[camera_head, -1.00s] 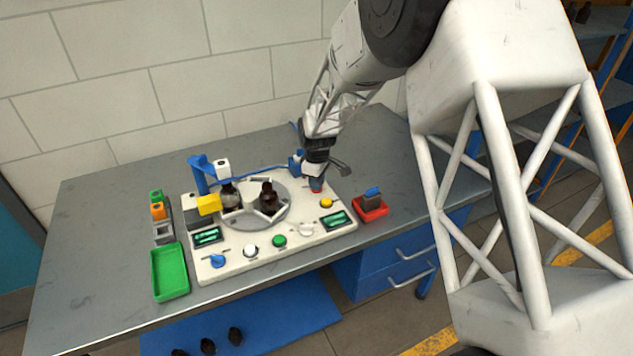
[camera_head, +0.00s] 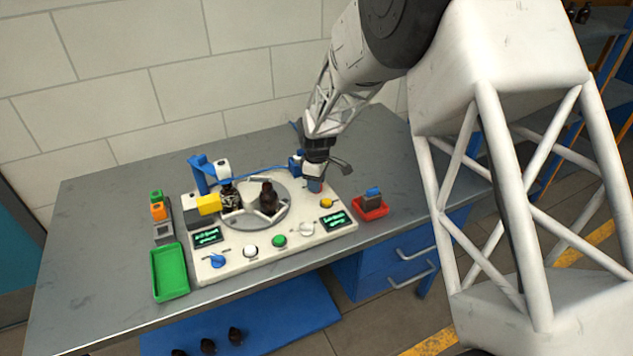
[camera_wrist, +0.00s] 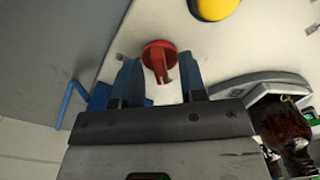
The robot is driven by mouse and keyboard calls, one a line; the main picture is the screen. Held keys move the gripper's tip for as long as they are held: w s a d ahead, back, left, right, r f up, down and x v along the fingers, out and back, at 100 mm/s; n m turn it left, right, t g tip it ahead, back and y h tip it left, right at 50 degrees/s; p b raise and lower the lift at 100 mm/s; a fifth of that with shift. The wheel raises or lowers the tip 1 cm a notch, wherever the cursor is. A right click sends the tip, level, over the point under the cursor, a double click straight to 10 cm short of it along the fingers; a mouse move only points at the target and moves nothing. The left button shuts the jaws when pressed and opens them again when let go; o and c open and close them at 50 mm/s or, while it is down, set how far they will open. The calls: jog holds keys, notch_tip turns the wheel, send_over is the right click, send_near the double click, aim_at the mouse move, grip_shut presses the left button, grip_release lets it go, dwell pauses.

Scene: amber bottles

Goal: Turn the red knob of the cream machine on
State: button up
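The cream machine (camera_head: 240,262) is a flat panel on the grey table, with a round turntable holding dark bottles (camera_head: 268,196). The red knob (camera_wrist: 159,56) has a raised ridge and shows in the wrist view at its fingertips. My gripper (camera_wrist: 160,66) is open, with one blue finger on each side of the knob; gaps show, and I cannot tell how deep the fingers reach. In the head view, my gripper (camera_head: 315,185) points down at the machine's back right corner, and its fingers mostly hide the knob.
A yellow button (camera_head: 326,202) and a display (camera_head: 333,221) lie in front of the knob. A red tray (camera_head: 371,209) with a blue-topped item stands to the right. A green tray (camera_head: 169,272) is at the left. A blue post (camera_head: 199,175) rises at the machine's back left.

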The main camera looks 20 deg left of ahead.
jog(key=shift+r, duration=3.9)
jog(key=shift+d, duration=0.1)
jog(key=shift+d+r, duration=0.15)
jog(key=shift+r, duration=0.05)
jog(key=s+d+r+m, duration=0.3)
jog(key=s+d+r, duration=0.25)
jog(key=d, duration=0.45)
jog(key=s+d+r+m+t, duration=0.1)
jog(key=s+d+r+m, duration=0.25)
jog(key=d+r, duration=0.45)
jog(key=s+d+r+m, duration=0.3)
jog(key=s+d+r, duration=0.2)
jog(key=d, duration=0.6)
jog(key=s+d+m, duration=0.3)
jog(key=s+d, duration=0.2)
jog(key=s, duration=0.3)
jog(key=s+d+m+t, duration=0.1)
jog(key=s+d+m, duration=0.2)
jog(key=s+d, duration=0.3)
jog(key=s+d+m, duration=0.3)
jog(key=s+d, duration=0.2)
jog(key=s, duration=0.6)
jog(key=shift+s+d+r+t, duration=0.2)
jog(key=shift+d+r+t, duration=0.05)
jog(key=shift+d+t, duration=0.1)
